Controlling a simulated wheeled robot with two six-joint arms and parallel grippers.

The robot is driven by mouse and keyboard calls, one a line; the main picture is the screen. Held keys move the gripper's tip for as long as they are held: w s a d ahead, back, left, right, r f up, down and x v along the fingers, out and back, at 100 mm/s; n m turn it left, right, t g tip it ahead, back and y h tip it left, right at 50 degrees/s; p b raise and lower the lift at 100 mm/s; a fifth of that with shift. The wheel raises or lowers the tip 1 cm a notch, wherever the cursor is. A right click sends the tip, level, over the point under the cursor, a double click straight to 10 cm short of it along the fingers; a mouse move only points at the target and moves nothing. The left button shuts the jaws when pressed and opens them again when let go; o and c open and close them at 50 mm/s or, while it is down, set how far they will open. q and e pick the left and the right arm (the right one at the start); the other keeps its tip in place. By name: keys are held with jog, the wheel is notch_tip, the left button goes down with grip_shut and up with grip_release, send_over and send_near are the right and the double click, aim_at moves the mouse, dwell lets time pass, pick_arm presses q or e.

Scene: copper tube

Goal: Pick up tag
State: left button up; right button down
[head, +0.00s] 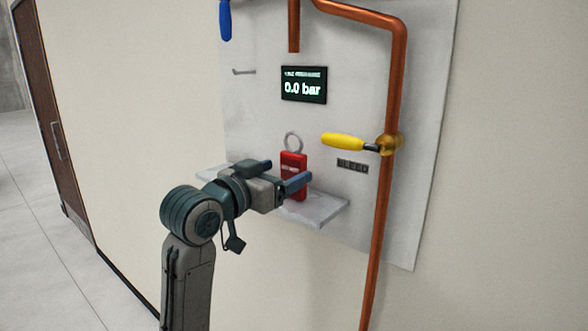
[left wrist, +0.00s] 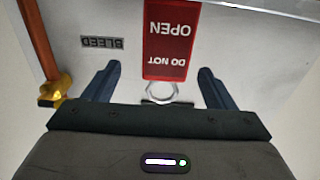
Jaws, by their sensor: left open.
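A red tag (head: 293,172) with a metal ring on top stands upright on a small grey shelf (head: 318,210) against the wall panel. In the left wrist view the tag (left wrist: 171,40) reads "DO NOT OPEN", upside down, with its ring toward my gripper. My left gripper (head: 284,174) is open in front of the tag, partly covering its lower part in the head view. In the left wrist view the two blue fingers of my left gripper (left wrist: 157,84) lie on either side of the ring, with gaps between them and the tag. My right gripper is not seen.
A copper pipe (head: 388,220) with a yellow-handled valve (head: 345,142) runs down to the right of the shelf. A pressure display (head: 304,85) reads 0.0 bar above the tag. A small hook (head: 244,71) and a blue handle (head: 225,20) are at upper left.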

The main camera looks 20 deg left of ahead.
aim_at(292, 152)
pick_arm(q)
jog(key=shift+w+r+p, duration=0.2)
jog(key=shift+w+p, duration=0.15)
jog(key=p+x, duration=0.2)
jog(key=x, duration=0.1)
jog(key=shift+w+a+r, duration=0.1)
jog(key=shift+w+a, duration=0.05)
jog(key=shift+w, duration=0.15)
jog(key=shift+w+d+p, duration=0.25)
jog(key=shift+w+p, duration=0.1)
jog(key=shift+w, duration=0.15)
jog(key=c, duration=1.1)
jog(key=shift+o, duration=0.2)
jog(key=shift+r+b, duration=0.95)
jog(key=shift+r, duration=0.1)
jog(key=shift+r+b, duration=0.35)
jog(key=shift+r, duration=0.15)
jog(key=s+d+r+b, duration=0.1)
jog(key=s+d+b, duration=0.2)
jog(key=s, duration=1.2)
jog(key=shift+s+r+b, duration=0.3)
jog(key=shift+s+b, duration=0.1)
jog(key=shift+b, duration=0.7)
